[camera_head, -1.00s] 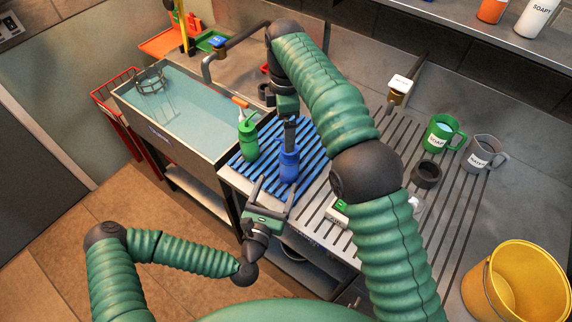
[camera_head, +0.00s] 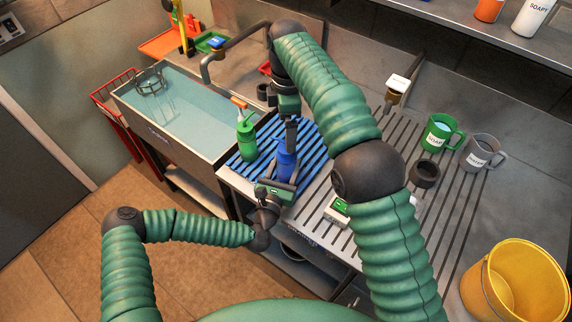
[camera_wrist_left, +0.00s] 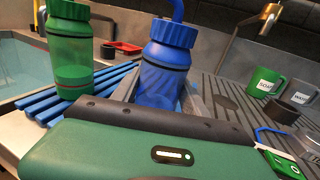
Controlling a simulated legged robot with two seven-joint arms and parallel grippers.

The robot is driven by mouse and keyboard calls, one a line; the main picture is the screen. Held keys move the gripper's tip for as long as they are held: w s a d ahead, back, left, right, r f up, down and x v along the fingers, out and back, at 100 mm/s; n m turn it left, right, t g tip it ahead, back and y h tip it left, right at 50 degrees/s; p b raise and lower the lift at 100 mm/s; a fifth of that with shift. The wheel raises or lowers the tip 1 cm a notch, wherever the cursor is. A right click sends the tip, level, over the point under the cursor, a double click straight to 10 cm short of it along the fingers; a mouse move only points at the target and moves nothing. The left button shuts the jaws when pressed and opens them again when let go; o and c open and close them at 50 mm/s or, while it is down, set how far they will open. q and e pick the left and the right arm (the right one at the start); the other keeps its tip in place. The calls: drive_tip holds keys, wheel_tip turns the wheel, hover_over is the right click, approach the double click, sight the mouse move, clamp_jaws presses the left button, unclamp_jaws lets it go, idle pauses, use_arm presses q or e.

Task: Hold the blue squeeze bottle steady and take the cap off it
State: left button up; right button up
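The blue squeeze bottle (camera_head: 286,163) stands upright on the blue slatted mat (camera_head: 312,153). In the left wrist view the bottle (camera_wrist_left: 162,78) shows its ribbed blue cap (camera_wrist_left: 174,33) on top, with a spout cut off by the frame edge. My left gripper (camera_head: 281,178) is open, with its grey fingers either side of the bottle's lower body; I cannot tell whether they touch it. My right gripper (camera_head: 291,133) points down from above at the bottle's top. Its fingertips are too small and dark to show whether they are open or shut.
A green bottle (camera_head: 247,142) stands close left of the blue one, also in the left wrist view (camera_wrist_left: 68,60). A water-filled sink (camera_head: 180,110) lies left. Green (camera_head: 437,137) and grey (camera_head: 478,154) mugs, a dark ring (camera_head: 425,174) and a yellow bucket (camera_head: 520,285) stand right.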

sight(283, 145)
use_arm(q)
drive_tip(key=shift+d, duration=0.35)
drive_tip(key=c, duration=0.5)
use_arm(e)
drive_tip(key=shift+d, duration=0.35)
use_arm(q)
clamp_jaws()
drive_tip(key=shift+a, duration=0.35)
use_arm(e)
drive_tip(key=shift+a, duration=0.35)
drive_tip(key=shift+m, duration=0.4)
use_arm(q)
drive_tip(key=shift+d, duration=0.1)
use_arm(e)
drive_tip(key=m, duration=0.4)
drive_tip(key=shift+d, duration=0.1)
use_arm(q)
drive_tip(key=shift+d, duration=0.1)
use_arm(e)
drive_tip(key=m, duration=2.2)
drive_tip(key=shift+f, duration=0.1)
wheel_tip(283, 145, down, 8)
drive_tip(key=shift+r, duration=0.1)
drive_tip(key=shift+c, duration=0.3)
